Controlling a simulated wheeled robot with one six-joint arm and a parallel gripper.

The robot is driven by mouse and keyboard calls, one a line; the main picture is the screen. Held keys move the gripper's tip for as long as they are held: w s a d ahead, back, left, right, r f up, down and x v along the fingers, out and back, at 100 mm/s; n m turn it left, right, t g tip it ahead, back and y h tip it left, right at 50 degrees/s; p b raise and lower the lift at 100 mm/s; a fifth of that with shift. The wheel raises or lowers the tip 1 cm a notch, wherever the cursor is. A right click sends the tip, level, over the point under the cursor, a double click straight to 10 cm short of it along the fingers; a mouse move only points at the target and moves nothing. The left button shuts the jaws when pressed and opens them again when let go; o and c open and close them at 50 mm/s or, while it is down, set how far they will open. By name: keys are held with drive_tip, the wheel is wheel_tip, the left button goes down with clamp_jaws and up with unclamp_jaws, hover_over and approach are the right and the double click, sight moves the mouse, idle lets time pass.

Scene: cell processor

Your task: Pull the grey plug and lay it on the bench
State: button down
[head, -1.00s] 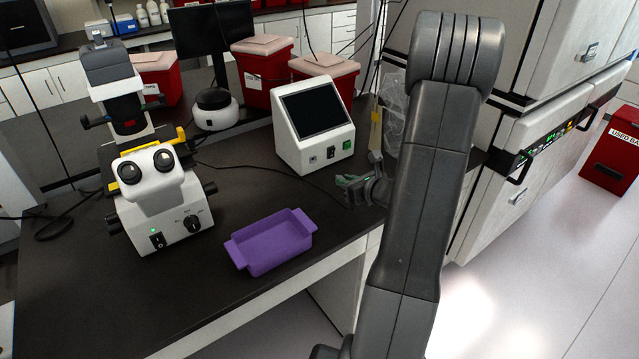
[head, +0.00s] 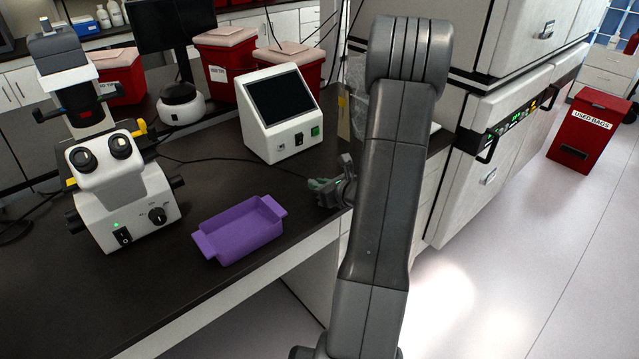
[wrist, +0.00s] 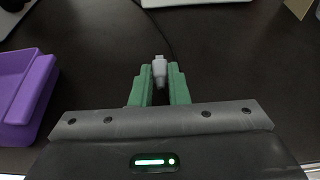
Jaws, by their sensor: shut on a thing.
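The grey plug (wrist: 159,70) is between the green fingertips of my gripper (wrist: 159,82) in the wrist view. In the head view my gripper (head: 322,187) is low over the right part of the black bench (head: 200,250), in front of the white box with a screen (head: 280,112). The plug is apart from that box. I cannot tell whether it touches the bench.
A purple tray (head: 238,234) stands left of my gripper, near the bench's front edge; its side shows in the wrist view (wrist: 25,100). A white microscope (head: 120,190) stands farther left. Red bins (head: 228,62) are at the back. Bare bench surrounds the plug.

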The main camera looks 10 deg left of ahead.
drive_tip(key=c, duration=1.3)
unclamp_jaws()
drive_tip(key=b+v, duration=0.1)
drive_tip(key=v, duration=1.2)
drive_tip(key=shift+s+d+r+b, duration=0.25)
drive_tip(key=shift+b, duration=0.1)
drive_tip(key=p+x, duration=0.2)
drive_tip(key=x, duration=1.2)
drive_tip(key=shift+r+p, duration=1.35)
drive_tip(key=shift+r, duration=0.7)
drive_tip(key=shift+d, duration=0.1)
